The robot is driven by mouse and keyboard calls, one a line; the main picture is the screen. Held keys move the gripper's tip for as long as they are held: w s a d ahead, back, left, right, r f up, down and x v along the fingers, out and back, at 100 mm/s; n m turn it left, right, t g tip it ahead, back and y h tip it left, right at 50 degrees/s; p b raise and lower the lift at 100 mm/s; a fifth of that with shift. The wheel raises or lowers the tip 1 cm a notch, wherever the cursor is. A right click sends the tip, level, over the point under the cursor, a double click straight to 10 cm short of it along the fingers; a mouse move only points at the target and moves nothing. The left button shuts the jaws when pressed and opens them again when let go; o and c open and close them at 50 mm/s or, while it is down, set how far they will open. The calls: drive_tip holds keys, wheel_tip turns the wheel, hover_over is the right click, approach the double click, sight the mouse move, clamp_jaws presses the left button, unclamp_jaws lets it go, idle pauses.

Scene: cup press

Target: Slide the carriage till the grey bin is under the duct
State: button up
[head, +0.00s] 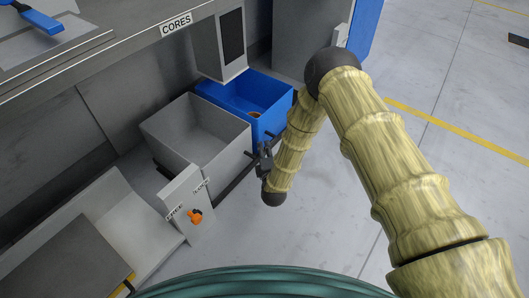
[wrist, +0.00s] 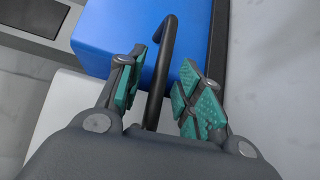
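The grey bin (head: 160,125) is empty and stands beside the blue bin (head: 222,97), on its near left side. The grey duct (head: 220,48) hangs over the blue bin, not over the grey one. The carriage under the bins is mostly hidden. My gripper (head: 262,160) is at the front of the bins, near where they meet. In the wrist view my gripper (wrist: 163,90) is open. A black bar handle (wrist: 157,75) with a bent end stands between the teal finger pads, with a gap on the right; contact on the left is unclear. The blue bin (wrist: 140,35) lies behind it.
A grey post with an orange knob (head: 195,216) and small labels stands in front of the grey bin, left of my gripper. The bench edge marked CORES (head: 176,23) runs above. Open floor (head: 330,220) lies to the right. Something small and brownish lies in the blue bin.

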drive_tip(key=shift+w+a, duration=0.1)
drive_tip(key=shift+w, duration=0.45)
clamp_jaws()
